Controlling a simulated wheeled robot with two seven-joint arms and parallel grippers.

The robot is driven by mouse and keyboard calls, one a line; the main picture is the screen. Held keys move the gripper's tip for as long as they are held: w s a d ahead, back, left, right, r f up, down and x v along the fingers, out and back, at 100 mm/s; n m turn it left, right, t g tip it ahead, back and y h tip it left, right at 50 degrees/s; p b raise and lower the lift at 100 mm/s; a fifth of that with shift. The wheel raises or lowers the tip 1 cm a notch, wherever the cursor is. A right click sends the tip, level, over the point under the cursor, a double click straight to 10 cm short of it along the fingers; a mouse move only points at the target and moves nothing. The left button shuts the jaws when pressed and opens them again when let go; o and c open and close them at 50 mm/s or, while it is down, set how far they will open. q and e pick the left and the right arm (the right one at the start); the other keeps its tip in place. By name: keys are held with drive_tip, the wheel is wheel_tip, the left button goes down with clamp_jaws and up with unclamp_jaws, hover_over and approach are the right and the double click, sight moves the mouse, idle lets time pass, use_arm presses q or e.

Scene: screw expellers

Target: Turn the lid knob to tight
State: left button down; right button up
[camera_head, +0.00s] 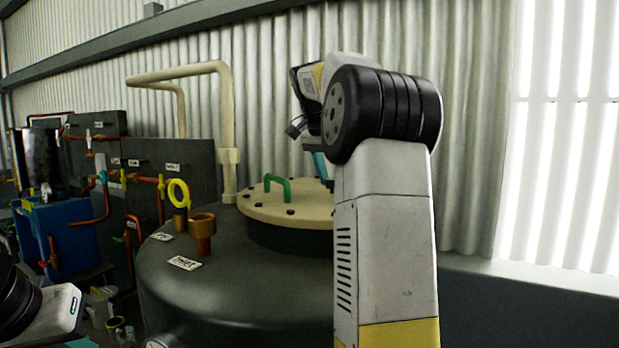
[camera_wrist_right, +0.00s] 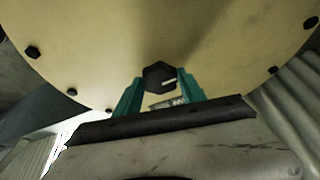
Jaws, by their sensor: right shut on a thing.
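The lid knob (camera_wrist_right: 158,74) is a dark hexagonal knob near the middle of the cream lid in the right wrist view. A short pale mark shows on its face. My right gripper (camera_wrist_right: 160,85) has its two teal fingers on either side of the knob, shut on it. A pale label (camera_wrist_right: 167,103), partly hidden, lies between the fingers; I cannot read it. In the head view the cream lid (camera_head: 262,208) sits on the dark tank, and my right arm hides the knob. A teal bit of the right gripper (camera_head: 320,166) shows beside the arm. My left gripper is out of view.
A green handle (camera_head: 266,182) and several dark bolts stand on the lid. The dark tank (camera_head: 230,285) carries a copper fitting (camera_head: 202,232) and a yellow ring (camera_head: 178,192). A cream pipe (camera_head: 226,110) rises behind. Copper pipework and a blue box (camera_head: 68,240) are at left.

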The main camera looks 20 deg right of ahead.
drive_tip(key=shift+m, duration=0.4)
drive_tip(key=o, duration=1.4)
drive_tip(key=shift+c, duration=0.2)
drive_tip(key=v, duration=0.7)
drive_tip(key=shift+a+r, duration=0.2)
drive_tip(key=shift+r, duration=0.15)
